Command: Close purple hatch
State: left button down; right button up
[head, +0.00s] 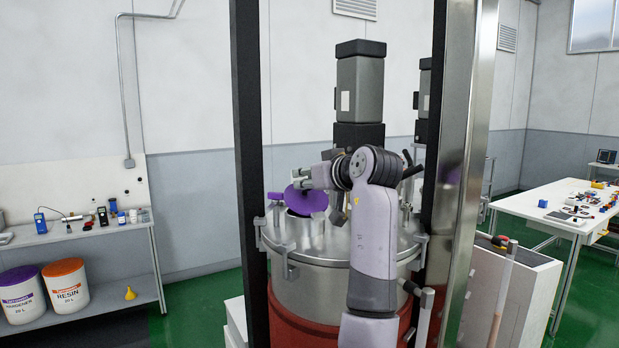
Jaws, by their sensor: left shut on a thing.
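The purple hatch (313,202) is a round purple lid on top of the large steel vessel (310,262), left of centre. It looks tilted, and whether it touches the port under it cannot be told. A small purple part (276,196) shows at its left side. My left gripper (301,178) is at the upper edge of the hatch, shut on it. The exact contact is small and partly hidden by the gripper. My left arm covers the right part of the vessel lid. My right gripper is not in view.
Dark and steel upright posts (250,150) frame the vessel on both sides. A grey motor (360,85) stands above the lid. Clamps ring the lid's edge. A shelf with buckets (66,287) is at left, a white table (560,206) at right.

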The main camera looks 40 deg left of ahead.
pick_arm(q)
jog(key=shift+a+f, duration=0.1)
dwell(0.5)
jog(key=c, duration=1.8)
grip_release()
jog(key=o, duration=0.4)
jog(key=shift+w+a+f, duration=0.25)
jog(key=shift+a, duration=0.2)
jog(key=shift+o, duration=0.2)
jog(key=v, duration=1.2)
jog(key=shift+d+r, duration=0.25)
jog(key=shift+d, duration=0.05)
jog(key=shift+s, duration=0.15)
